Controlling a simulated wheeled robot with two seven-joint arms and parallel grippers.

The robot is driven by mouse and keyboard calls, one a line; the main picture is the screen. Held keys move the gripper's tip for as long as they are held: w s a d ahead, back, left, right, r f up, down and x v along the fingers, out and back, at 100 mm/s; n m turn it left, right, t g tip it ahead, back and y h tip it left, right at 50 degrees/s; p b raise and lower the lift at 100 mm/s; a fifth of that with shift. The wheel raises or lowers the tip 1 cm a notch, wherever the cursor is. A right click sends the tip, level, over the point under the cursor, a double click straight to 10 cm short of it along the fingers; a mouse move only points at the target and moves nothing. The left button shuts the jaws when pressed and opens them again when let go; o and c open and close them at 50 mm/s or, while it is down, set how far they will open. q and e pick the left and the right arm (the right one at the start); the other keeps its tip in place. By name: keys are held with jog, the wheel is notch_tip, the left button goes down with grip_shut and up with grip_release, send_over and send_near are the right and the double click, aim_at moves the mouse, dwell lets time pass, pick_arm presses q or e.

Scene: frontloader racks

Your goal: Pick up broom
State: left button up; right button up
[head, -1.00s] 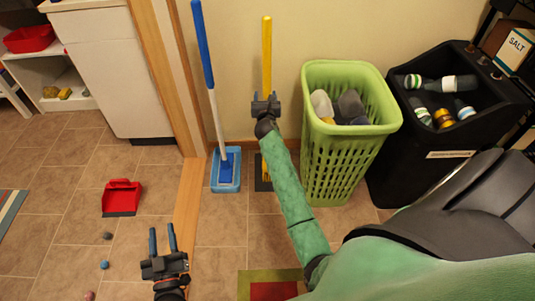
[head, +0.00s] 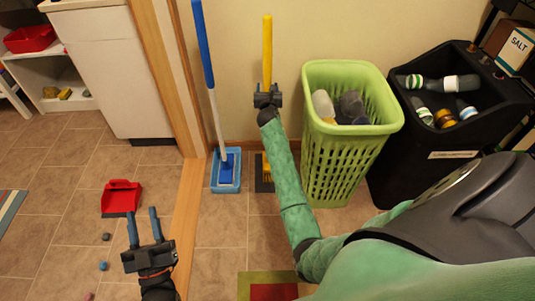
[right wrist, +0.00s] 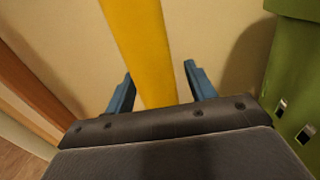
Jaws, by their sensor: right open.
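The broom (head: 267,50) has a yellow handle and stands upright against the wall, with its yellow bristle head (head: 266,166) low on a dark base, partly hidden by my right arm. My right gripper (head: 267,90) is at the handle's middle. In the right wrist view the yellow handle (right wrist: 140,50) passes between the two blue fingers of the open right gripper (right wrist: 158,88), with a gap at the right finger. My left gripper (head: 144,228) is open and empty above the floor by the wooden door frame.
A blue mop (head: 205,50) leans left of the broom. A green basket (head: 340,150) and a black bin (head: 440,140) with bottles stand to the right. A red dustpan (head: 121,197) and small balls lie on the floor at left.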

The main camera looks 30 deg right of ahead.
aim_at(267, 67)
jog(key=shift+c, duration=0.2)
jog(key=c, duration=1.1)
grip_shut()
pick_arm(q)
jog(key=shift+w, duration=0.1)
pick_arm(e)
jog(key=shift+r, duration=0.15)
